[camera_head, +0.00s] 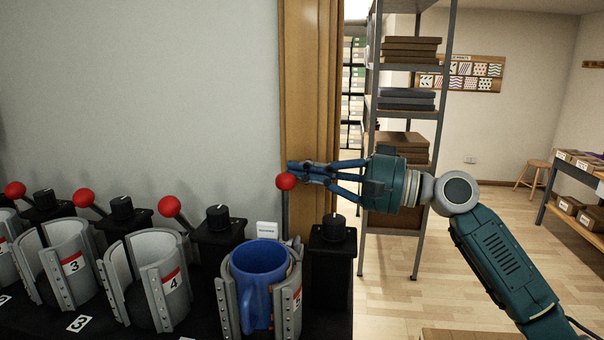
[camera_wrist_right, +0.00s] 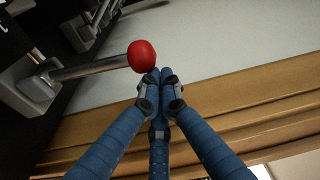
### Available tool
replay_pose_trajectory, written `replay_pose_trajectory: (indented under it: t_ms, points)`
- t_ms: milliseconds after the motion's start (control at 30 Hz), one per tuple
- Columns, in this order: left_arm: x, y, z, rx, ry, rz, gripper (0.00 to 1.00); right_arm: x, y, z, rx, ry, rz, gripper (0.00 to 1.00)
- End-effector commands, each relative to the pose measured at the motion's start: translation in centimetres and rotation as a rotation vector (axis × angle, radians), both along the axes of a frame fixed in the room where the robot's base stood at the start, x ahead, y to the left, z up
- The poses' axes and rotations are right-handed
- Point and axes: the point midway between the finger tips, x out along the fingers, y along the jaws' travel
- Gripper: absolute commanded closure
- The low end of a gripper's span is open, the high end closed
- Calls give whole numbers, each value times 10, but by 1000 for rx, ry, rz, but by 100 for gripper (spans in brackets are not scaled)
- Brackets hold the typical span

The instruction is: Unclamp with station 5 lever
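The station 5 lever (camera_head: 286,210) stands roughly upright behind the rightmost clamp, with a red ball knob (camera_head: 286,181) on top. In the wrist view the knob (camera_wrist_right: 141,55) sits on a metal rod just past my fingertips. A blue mug (camera_head: 259,262) stands inside the station 5 clamp (camera_head: 231,301), between its grey jaws. My right gripper (camera_head: 291,173) comes in from the right at knob height. Its fingers are drawn together with nothing seen between them, and the tips are beside the knob; contact cannot be told. My left gripper is out of view.
Empty clamps for station 4 (camera_head: 147,262) and station 3 (camera_head: 56,262) stand to the left, their red-knobbed levers leaning left. A black post with a dial (camera_head: 331,255) stands right of the mug. A wooden post (camera_head: 310,110) and metal shelving (camera_head: 407,65) are behind.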

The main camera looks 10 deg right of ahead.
Motion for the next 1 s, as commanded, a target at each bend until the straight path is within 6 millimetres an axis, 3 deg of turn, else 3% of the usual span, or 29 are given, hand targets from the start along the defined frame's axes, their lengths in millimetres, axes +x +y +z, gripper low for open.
replay_pose_trajectory:
  t_ms: [267,700,1000]
  points:
    - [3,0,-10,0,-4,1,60,-9,4,0,-22,-56,2,100]
    - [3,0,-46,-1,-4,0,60,-42,18,1,-118,-285,4,100]
    - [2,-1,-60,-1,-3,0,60,-57,24,2,-165,-394,1,100]
